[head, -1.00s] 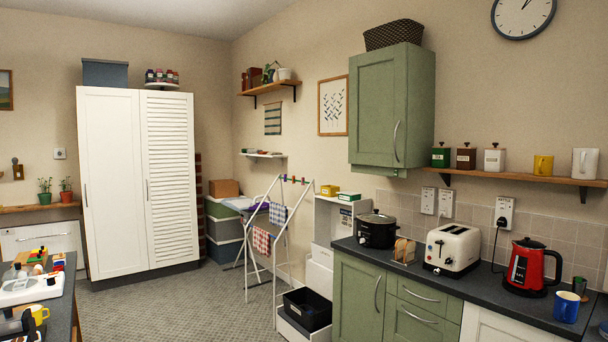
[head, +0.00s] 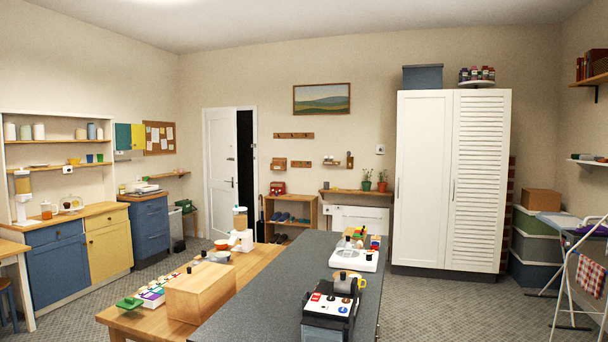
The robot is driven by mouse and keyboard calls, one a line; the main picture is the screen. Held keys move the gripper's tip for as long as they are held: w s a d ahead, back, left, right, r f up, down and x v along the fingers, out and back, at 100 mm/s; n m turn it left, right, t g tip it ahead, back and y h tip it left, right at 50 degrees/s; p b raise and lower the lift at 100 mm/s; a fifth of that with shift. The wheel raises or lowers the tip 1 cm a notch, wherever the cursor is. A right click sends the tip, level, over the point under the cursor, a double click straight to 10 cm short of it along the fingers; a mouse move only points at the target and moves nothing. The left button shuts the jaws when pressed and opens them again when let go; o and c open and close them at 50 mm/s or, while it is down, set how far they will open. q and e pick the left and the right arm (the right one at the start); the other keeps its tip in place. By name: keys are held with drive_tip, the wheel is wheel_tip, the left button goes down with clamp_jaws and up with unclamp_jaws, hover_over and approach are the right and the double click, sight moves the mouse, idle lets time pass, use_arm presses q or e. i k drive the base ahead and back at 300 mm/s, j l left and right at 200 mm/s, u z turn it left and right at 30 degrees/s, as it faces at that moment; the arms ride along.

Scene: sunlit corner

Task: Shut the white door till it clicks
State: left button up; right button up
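A white panelled door (head: 221,160) stands in the far wall, left of centre in the head view. It is ajar: a dark upright gap shows between its right side and the frame. A small dark handle (head: 233,182) sits on its right side. A tall white wardrobe (head: 422,180) with one plain and one slatted door stands farther right, and its doors look shut. Neither of my grippers is in view.
A dark worktop (head: 290,265) and a wooden table (head: 150,318) fill the foreground between me and the door. Blue and yellow cabinets (head: 107,252) line the left wall. A low wooden shelf (head: 268,218) stands right of the door. Carpet (head: 160,268) is clear before the left cabinets.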

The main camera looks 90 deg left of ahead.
sight(222, 129)
drive_tip(key=u, duration=3.8)
drive_tip(key=i+u, duration=0.35)
drive_tip(key=i, duration=0.35)
drive_tip(key=i+l+u, duration=0.1)
drive_tip(key=i+u, duration=0.25)
drive_tip(key=i, duration=0.3)
drive_tip(key=i+j+u, duration=0.1)
drive_tip(key=i+u, duration=0.2)
drive_tip(key=i, duration=0.55)
drive_tip(key=i+u, duration=0.3)
drive_tip(key=i, duration=0.55)
drive_tip(key=i+z, duration=0.2)
drive_tip(key=i, duration=0.65)
drive_tip(key=i+j+z, duration=0.25)
drive_tip(key=i, duration=0.55)
drive_tip(key=i+l+z, duration=0.25)
drive_tip(key=i+z, duration=1.05)
drive_tip(key=i+j+z, duration=0.2)
drive_tip(key=i+z, duration=0.25)
drive_tip(key=i+l+z, duration=0.15)
drive_tip(key=i+z, duration=0.15)
drive_tip(key=i, duration=0.5)
drive_tip(key=i+j+z, duration=0.1)
drive_tip(key=i+z, duration=0.2)
drive_tip(key=i, duration=0.5)
